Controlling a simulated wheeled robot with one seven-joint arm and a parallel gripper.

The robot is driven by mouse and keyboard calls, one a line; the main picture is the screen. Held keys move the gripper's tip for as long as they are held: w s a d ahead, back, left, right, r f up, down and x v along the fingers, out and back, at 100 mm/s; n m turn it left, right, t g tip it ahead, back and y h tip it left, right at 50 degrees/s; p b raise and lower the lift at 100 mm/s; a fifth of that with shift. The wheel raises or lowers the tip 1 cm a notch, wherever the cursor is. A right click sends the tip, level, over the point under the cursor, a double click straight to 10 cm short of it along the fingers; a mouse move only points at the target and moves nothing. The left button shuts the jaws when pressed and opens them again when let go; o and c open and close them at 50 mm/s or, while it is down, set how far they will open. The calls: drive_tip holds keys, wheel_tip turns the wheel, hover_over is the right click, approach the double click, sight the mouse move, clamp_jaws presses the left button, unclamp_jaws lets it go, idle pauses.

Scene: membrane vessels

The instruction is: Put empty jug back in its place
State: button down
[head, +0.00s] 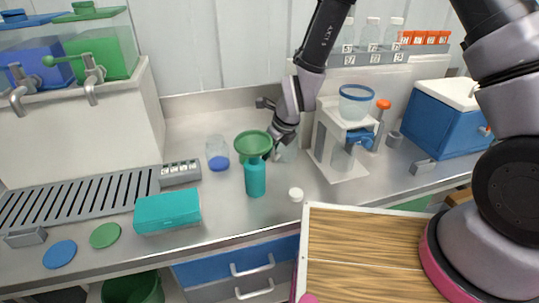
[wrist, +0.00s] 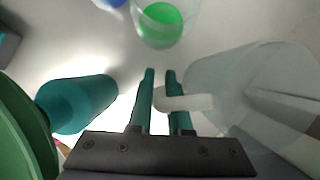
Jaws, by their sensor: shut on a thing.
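The empty jug (wrist: 250,85) is clear and colourless, with a pale handle, at the right of the wrist view. My gripper (wrist: 160,78) is shut on the jug's handle, which passes between the dark green fingers. In the head view, my gripper (head: 275,154) is low over the steel counter, behind and right of a green funnel (head: 253,142). There the jug (head: 289,153) shows only faintly beside the gripper, partly hidden. I cannot tell whether the jug touches the counter.
A teal bottle (head: 256,180) stands by the funnel. A vessel with blue liquid (head: 218,158) is left of it. A vessel with green liquid (wrist: 162,24) is ahead in the wrist view. A white stand (head: 335,160) is right. A white cap (head: 296,195) lies in front.

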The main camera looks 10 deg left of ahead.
drive_tip(key=shift+f, duration=0.5)
drive_tip(key=c, duration=0.8)
unclamp_jaws()
drive_tip(key=shift+c, duration=0.2)
